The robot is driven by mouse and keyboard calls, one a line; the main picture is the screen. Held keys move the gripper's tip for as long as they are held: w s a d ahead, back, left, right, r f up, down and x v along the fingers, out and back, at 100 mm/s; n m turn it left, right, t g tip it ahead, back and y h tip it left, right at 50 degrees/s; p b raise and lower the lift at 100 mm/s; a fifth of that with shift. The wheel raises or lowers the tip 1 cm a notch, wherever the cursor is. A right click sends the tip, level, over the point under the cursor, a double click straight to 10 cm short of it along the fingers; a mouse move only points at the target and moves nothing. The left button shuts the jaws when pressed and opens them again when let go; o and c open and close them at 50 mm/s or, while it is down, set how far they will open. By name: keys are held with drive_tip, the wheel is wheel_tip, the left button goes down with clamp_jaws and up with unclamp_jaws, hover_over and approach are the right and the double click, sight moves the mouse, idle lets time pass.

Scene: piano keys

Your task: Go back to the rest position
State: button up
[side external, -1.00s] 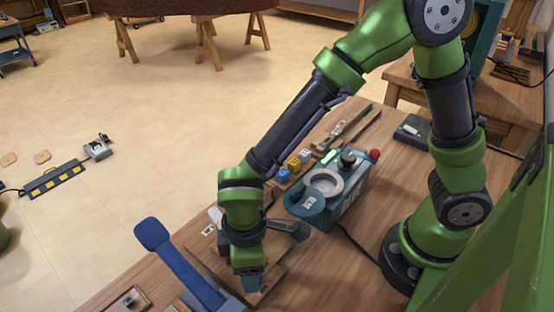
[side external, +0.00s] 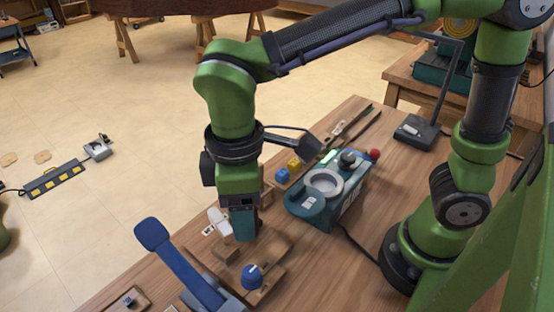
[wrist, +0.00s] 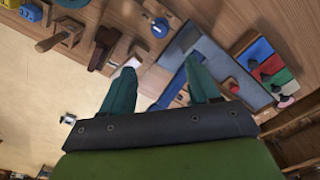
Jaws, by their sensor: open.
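My gripper (side external: 241,232) points down over the wooden board (side external: 270,258) near the front of the bench. Its two teal fingers are spread apart with nothing between them in the wrist view (wrist: 160,88). A blue knob (side external: 252,274) stands on the board, in front of and a little right of the fingers. It also shows in the wrist view (wrist: 160,28). A blue lever (side external: 180,262) slants up to the left of the board. A white-topped piece (side external: 218,221) is just left of the fingers, partly hidden by them.
A teal machine (side external: 345,200) with a round dish stands right of my gripper. Yellow (side external: 293,163) and blue (side external: 282,174) cubes lie behind it. A dark lamp base (side external: 415,130) stands farther back. Bare bench top (side external: 320,275) lies to the front right.

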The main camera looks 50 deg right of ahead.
drive_tip(key=d+r+m+t+y, duration=0.1)
drive_tip(key=d+r+m+t, duration=0.1)
drive_tip(key=d+m, duration=0.4)
drive_tip(key=s+d+r+m+t+y, duration=0.1)
drive_tip(key=d+m+t, duration=0.4)
drive_tip(key=d, duration=1)
drive_tip(key=shift+d+r+m, duration=0.3)
drive_tip(key=shift+r+m, duration=0.3)
drive_tip(key=shift+m, duration=0.5)
